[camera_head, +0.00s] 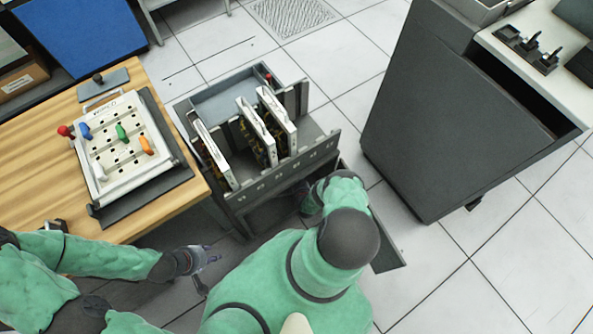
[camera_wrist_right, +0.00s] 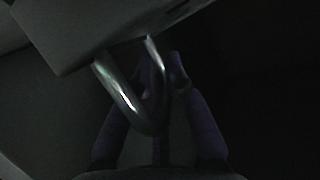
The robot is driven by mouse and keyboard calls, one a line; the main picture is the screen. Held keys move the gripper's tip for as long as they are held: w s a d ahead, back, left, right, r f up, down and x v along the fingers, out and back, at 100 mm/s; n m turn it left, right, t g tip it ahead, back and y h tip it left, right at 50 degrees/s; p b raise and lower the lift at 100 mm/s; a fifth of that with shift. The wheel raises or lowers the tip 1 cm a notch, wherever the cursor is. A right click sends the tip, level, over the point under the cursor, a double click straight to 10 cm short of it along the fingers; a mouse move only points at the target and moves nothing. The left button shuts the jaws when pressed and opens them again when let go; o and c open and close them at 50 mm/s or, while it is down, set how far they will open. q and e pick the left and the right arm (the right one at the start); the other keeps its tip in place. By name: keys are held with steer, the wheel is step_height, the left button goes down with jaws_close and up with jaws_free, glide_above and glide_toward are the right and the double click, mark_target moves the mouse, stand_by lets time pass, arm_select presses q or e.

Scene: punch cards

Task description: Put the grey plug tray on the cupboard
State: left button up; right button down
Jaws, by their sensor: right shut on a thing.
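I cannot clearly pick out the grey plug tray. A shallow blue-grey open tray or recess (camera_head: 232,98) with a small red item at its corner forms the back top of the grey cupboard (camera_head: 285,172). Upright cards (camera_head: 253,130) stand in front of it. In the dark right wrist view, my right gripper (camera_wrist_right: 164,68) is shut on a curved metal handle (camera_wrist_right: 128,100) below a grey panel. My left gripper (camera_head: 205,268) is open and empty, low beside the wooden table.
The wooden table (camera_head: 60,120) on the left holds a white board (camera_head: 122,165) with coloured plugs and a small grey plate (camera_head: 103,86) with a dark knob. A dark panel (camera_head: 388,254) juts out by my right arm. A tall dark console (camera_head: 440,110) stands right, with tiled floor between.

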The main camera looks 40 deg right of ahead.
step_height(320, 180, down, 4)
steer(key=shift+r+b, duration=0.25)
steer(key=shift+b, duration=0.9)
steer(key=shift+r, duration=0.15)
steer(key=c, duration=1.2)
jaws_free()
steer(key=shift+c, duration=0.2)
